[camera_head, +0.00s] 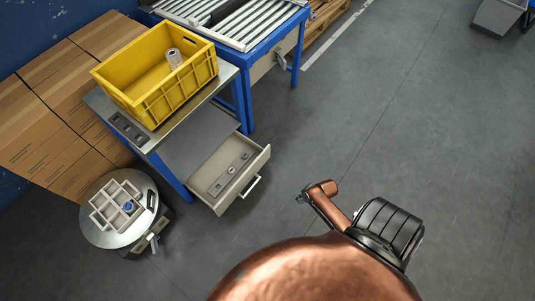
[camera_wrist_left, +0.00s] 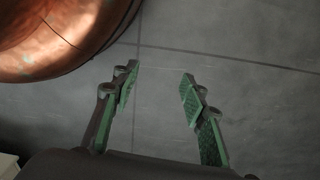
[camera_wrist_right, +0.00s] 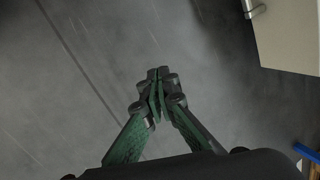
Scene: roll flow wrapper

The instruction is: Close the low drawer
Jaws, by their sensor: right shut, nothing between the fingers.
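The low drawer (camera_head: 262,160) is beige and stands pulled out under the workbench in the head view. Its light handle (camera_head: 250,187) is on the front panel, facing right and down. Grey fittings lie inside it. In the right wrist view, a cream panel (camera_wrist_right: 290,38) with a metal handle (camera_wrist_right: 255,10) shows at the upper right and looks like this drawer. My right gripper (camera_wrist_right: 156,84) is shut and empty, apart from that panel, over grey floor. My left gripper (camera_wrist_left: 160,82) is open and empty above the floor. Neither gripper's fingers can be made out in the head view.
A round stand (camera_head: 100,235) with a divided tray is left of the drawer, by cardboard boxes (camera_head: 60,150).

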